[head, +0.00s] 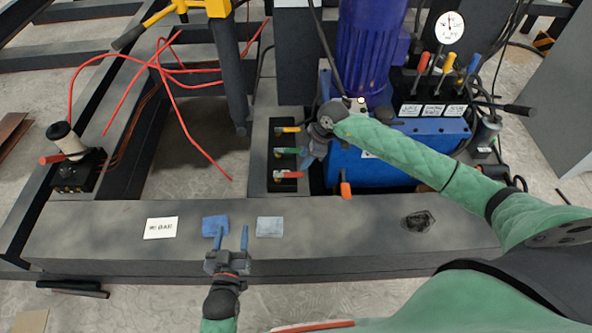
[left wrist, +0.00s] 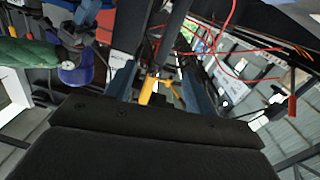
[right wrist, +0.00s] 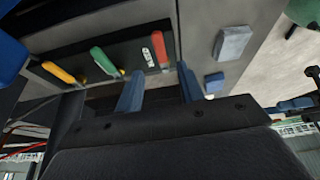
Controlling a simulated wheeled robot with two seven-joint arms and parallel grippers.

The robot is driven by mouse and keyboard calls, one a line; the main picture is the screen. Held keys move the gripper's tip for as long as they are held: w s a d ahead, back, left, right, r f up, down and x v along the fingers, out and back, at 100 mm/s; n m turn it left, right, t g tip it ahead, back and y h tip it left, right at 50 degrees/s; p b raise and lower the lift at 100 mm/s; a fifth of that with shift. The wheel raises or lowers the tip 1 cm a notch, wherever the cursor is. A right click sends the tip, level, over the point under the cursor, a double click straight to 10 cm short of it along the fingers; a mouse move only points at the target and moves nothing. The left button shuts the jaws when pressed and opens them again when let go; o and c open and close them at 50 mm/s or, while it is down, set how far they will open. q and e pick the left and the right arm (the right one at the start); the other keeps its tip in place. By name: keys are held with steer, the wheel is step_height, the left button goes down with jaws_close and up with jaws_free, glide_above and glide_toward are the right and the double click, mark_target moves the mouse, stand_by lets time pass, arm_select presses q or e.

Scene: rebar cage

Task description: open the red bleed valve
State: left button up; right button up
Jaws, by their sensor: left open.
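The red bleed valve's handle (head: 288,174) is the lowest of three on a dark panel, below the green handle (head: 288,151) and yellow handle (head: 287,129). In the right wrist view the red handle (right wrist: 160,47) lies just beyond my right gripper's fingertips (right wrist: 157,78), roughly in line with the gap between them. That gripper is open and empty; in the head view (head: 306,160) it is just right of the panel, partly hidden by its own wrist. My left gripper (head: 231,238) is open and empty over the front beam, its fingers showing in the left wrist view (left wrist: 160,88).
A blue pump unit (head: 350,168) with a purple motor (head: 370,50) stands right of the valves. Red hoses (head: 165,70) loop at left.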

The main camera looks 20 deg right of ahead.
mark_target(294, 174)
steer(key=b+x, duration=0.1)
steer(key=x, duration=0.6)
arm_select(q)
step_height(294, 174, up, 13)
steer(key=t+h, duration=0.1)
steer(key=t, duration=0.3)
steer(key=shift+w+a+f+t, duration=0.15)
steer(key=shift+w+a+t, duration=0.15)
steer(key=shift+w, duration=0.15)
arm_select(e)
steer(key=shift+w+a+f, duration=0.1)
steer(key=shift+a+f, duration=0.1)
steer(key=shift+f, duration=0.15)
jaws_close()
